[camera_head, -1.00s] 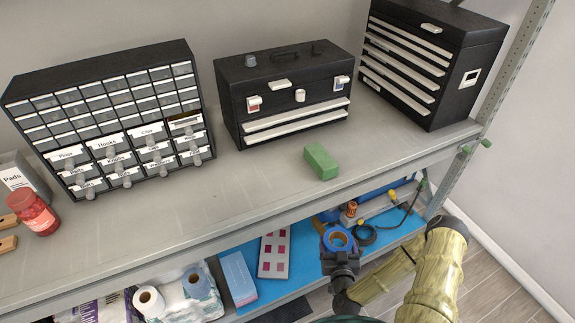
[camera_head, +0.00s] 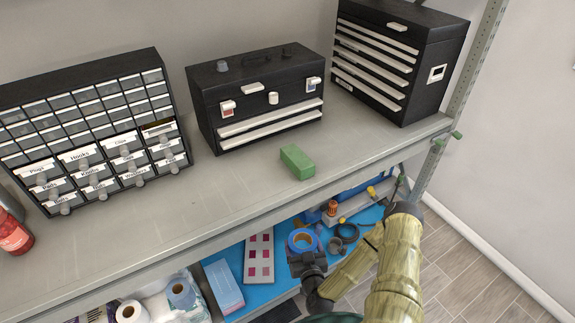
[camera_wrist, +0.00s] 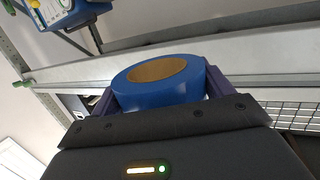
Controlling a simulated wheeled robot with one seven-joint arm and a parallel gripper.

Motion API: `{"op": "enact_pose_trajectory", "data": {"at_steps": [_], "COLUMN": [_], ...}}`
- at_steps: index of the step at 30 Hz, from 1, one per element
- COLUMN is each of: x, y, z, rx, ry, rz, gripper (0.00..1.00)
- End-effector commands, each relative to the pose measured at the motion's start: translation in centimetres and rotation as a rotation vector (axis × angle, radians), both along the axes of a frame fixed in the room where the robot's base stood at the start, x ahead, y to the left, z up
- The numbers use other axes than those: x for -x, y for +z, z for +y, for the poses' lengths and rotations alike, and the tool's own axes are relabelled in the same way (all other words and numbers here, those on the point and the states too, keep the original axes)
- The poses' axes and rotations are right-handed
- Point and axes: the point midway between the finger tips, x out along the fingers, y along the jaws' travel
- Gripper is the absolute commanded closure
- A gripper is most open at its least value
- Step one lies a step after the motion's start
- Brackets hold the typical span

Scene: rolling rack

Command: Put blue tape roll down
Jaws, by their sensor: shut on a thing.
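The blue tape roll (camera_head: 303,241), with a tan core, is in my gripper (camera_head: 304,250) in the head view, in front of the rack's lower level. In the wrist view the blue tape roll (camera_wrist: 160,82) sits between the two dark fingers of my gripper (camera_wrist: 158,88), which press on its sides. Its hole faces up. The grey upper shelf (camera_head: 200,205) has a bare stretch along its front. The lower shelf with its blue surface (camera_head: 285,281) lies behind and below the gripper; I cannot tell how high the roll is above it.
On the upper shelf stand a drawer cabinet (camera_head: 90,130), a black toolbox (camera_head: 260,95), a taller black chest (camera_head: 400,60) and a green block (camera_head: 297,162). Below are a light blue box (camera_head: 223,288), a sample card (camera_head: 259,258) and paper rolls (camera_head: 183,294). A rack post (camera_head: 470,75) rises at right.

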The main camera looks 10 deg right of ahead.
Motion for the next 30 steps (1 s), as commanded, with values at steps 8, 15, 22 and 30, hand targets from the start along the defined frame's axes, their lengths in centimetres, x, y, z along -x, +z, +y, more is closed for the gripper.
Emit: {"op": "enact_pose_trajectory", "data": {"at_steps": [8,15,22,30], "x": [0.0,0.0,0.2,0.1], "y": [-4.4,-6.6,-6.4,-6.2], "z": [0.1,0.1,0.3,0.2], "rx": [0.000,0.001,-0.001,0.000], "ry": [0.002,0.003,0.007,0.006], "rz": [0.000,0.000,0.015,0.008], "gripper": [0.46,0.46,0.46,0.46]}}
